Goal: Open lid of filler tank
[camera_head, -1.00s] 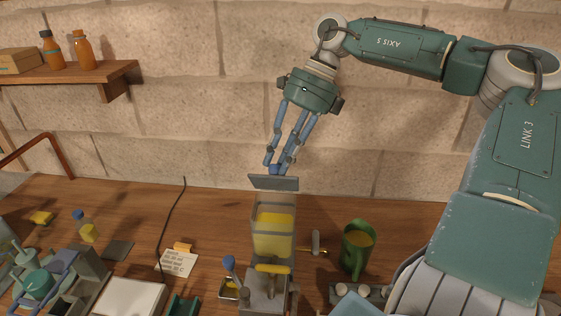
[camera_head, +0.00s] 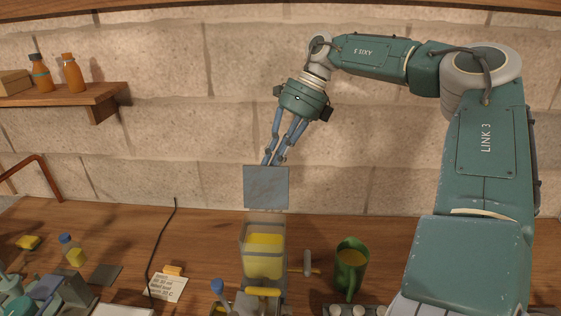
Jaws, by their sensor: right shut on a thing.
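The filler tank (camera_head: 263,262) is a clear box holding yellow liquid, at the lower middle of the head view. Its lid (camera_head: 266,188) is a flat grey-blue plate, tilted up steeply above the back of the tank with its broad face towards me. The tank's top shows open. My right gripper (camera_head: 271,160) is at the lid's upper edge with its blue fingers shut on it; the exact contact is partly hidden behind the plate.
A green jug (camera_head: 350,268) with yellow content stands right of the tank. A handled valve (camera_head: 308,263) sits between them. A wall shelf (camera_head: 105,95) holds bottles.

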